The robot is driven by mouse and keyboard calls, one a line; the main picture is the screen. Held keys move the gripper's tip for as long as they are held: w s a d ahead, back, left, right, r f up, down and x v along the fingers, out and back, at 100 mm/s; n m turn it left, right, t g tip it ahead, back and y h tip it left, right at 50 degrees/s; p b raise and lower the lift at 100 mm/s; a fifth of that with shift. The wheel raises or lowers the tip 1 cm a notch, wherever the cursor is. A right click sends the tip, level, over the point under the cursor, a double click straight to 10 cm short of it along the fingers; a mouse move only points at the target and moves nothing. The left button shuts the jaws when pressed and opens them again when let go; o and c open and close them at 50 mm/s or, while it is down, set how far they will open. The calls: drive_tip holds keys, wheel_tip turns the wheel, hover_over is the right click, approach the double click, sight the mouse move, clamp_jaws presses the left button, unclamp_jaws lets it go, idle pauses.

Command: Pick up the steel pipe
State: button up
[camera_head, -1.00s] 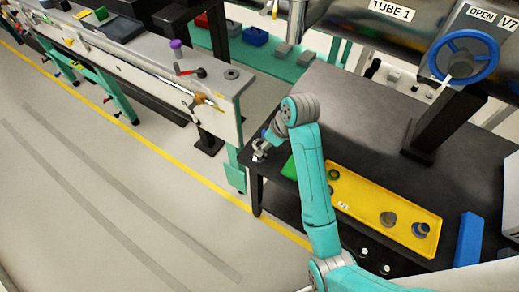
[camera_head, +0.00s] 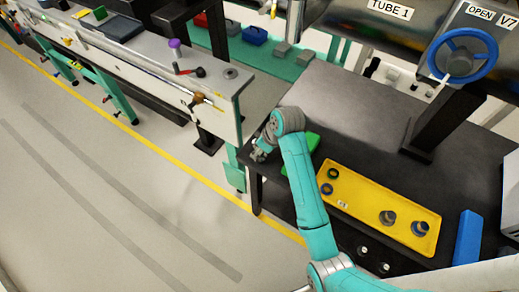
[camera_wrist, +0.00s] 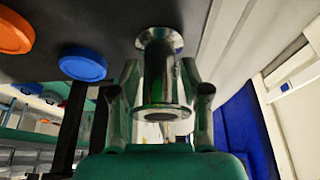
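The steel pipe (camera_wrist: 160,78) shows in the wrist view as a short shiny cylinder with a flange at each end. It lies between the two fingers of my gripper (camera_wrist: 159,72), one on each side. The fingers are close to its sides, but I cannot tell whether they touch it. In the head view my gripper (camera_head: 259,152) is small, at the left end of the dark table (camera_head: 330,95). The pipe cannot be made out clearly there.
A yellow tray (camera_head: 362,212) with several ring-shaped parts and a green block (camera_head: 312,141) are to the right of my gripper. A blue block (camera_head: 468,238) lies farther right. In the wrist view an orange disc (camera_wrist: 14,32) and a blue disc (camera_wrist: 83,66) are at upper left.

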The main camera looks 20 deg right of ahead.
clamp_jaws()
drive_tip(key=shift+r, duration=0.15)
wheel_tip(320, 180, up, 10)
drive_tip(key=shift+f, duration=0.1)
idle(0.3)
